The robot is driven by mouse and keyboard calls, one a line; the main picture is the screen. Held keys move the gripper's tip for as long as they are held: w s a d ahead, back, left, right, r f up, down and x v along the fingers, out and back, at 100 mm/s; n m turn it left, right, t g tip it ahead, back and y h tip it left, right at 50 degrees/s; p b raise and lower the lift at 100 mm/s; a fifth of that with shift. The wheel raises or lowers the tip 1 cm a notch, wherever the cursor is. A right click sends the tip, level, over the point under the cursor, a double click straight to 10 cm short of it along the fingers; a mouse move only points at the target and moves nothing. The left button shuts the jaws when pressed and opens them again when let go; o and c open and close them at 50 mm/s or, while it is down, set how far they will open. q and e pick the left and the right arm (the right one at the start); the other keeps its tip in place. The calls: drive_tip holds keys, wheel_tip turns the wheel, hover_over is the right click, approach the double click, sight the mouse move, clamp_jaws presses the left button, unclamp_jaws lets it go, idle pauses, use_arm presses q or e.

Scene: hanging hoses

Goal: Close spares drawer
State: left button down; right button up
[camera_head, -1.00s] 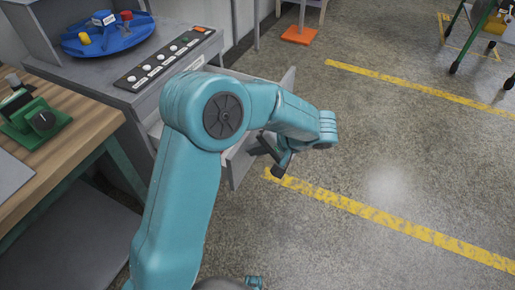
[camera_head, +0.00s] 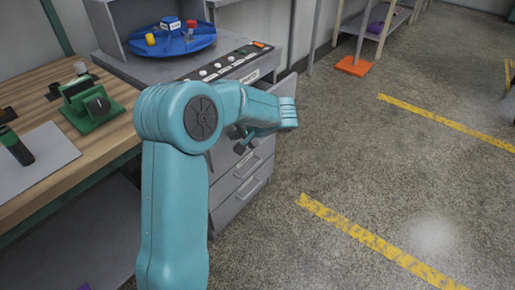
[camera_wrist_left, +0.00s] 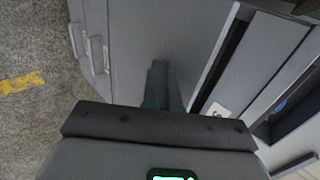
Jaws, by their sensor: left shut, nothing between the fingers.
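The grey drawer cabinet (camera_head: 214,222) stands beside the workbench. Its top drawer (camera_head: 284,88) sticks out, partly hidden behind my left arm; I cannot read a drawer name. In the left wrist view the drawer's grey front panel (camera_wrist_left: 185,35) fills the middle, with a dark gap (camera_wrist_left: 228,55) to its right. My left gripper (camera_head: 240,142) is shut and empty at the drawer front; its fingers (camera_wrist_left: 158,72) point at the panel in the wrist view. I cannot tell whether they touch it. My right gripper is not in view.
Lower drawers with bar handles (camera_head: 247,188) look shut. A blue round tray (camera_head: 165,45) and a button panel (camera_head: 225,64) are on the cabinet top. The wooden bench (camera_head: 105,150) is at left.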

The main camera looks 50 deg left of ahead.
use_arm(q)
drive_tip(key=s+a, duration=0.2)
drive_tip(key=a, duration=0.6)
drive_tip(key=shift+r, duration=0.15)
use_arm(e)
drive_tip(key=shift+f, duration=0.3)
use_arm(q)
drive_tip(key=shift+a, duration=0.2)
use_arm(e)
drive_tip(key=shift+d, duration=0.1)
